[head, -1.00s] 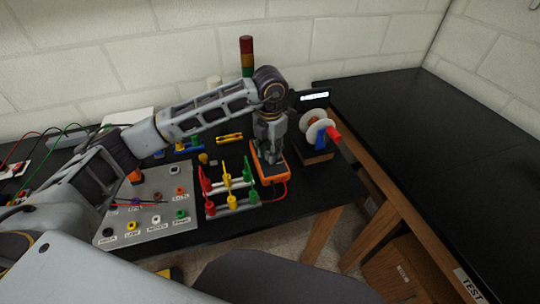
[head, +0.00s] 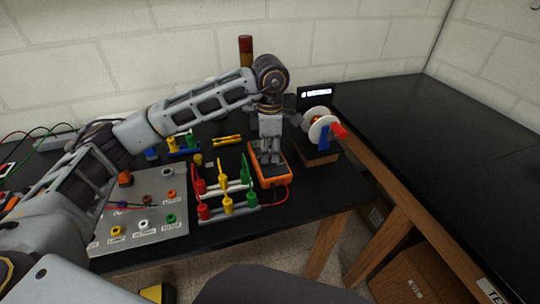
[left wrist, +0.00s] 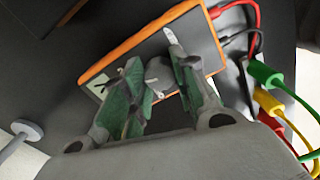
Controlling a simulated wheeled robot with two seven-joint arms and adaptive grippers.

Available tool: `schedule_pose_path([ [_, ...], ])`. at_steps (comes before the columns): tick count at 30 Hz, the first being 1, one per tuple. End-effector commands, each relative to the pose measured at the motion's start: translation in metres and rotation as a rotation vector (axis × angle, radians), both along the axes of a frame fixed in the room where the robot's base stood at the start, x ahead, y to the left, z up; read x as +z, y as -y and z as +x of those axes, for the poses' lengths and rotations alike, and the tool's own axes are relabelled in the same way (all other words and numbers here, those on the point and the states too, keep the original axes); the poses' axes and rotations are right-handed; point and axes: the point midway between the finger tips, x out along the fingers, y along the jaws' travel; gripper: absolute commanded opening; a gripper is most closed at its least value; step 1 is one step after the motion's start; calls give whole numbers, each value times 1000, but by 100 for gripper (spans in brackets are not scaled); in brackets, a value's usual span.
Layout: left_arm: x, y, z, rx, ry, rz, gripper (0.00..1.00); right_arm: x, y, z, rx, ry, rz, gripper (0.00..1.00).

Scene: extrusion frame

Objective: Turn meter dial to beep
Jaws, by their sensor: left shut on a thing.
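The orange-edged meter (head: 283,173) lies near the front edge of the black table, its dark face up. My left gripper (head: 269,157) reaches down onto it from above. In the left wrist view, the meter (left wrist: 130,42) lies at a slant beneath the fingers. Its round grey dial (left wrist: 160,73) sits between the green-padded fingertips (left wrist: 157,70), which are shut on it. The fingers partly cover the dial, so its pointer setting cannot be read. Red and black leads plug into one end of the meter. My right gripper is not in view.
A rack of red, yellow and green plugs (head: 228,208) stands close left of the meter. A grey socket panel (head: 150,225) lies farther left. A spool stand (head: 320,157) is to the right, with a small display (head: 314,96) behind.

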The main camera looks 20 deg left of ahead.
Motion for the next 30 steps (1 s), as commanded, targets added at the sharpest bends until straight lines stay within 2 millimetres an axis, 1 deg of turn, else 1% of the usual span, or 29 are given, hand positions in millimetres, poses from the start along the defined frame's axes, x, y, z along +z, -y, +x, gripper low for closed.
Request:
schedule_pose_path([
  [6, -2, 0, 1, -150, 1, 0, 4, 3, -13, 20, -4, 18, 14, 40],
  [11, -2, 0, 1, -255, 2, 1, 4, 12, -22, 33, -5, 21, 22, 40],
  [21, -2, 0, 0, -479, 1, 1, 4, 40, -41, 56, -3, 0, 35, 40],
  [30, -1, 0, 0, -685, 0, 1, 4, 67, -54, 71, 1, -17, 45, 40],
])
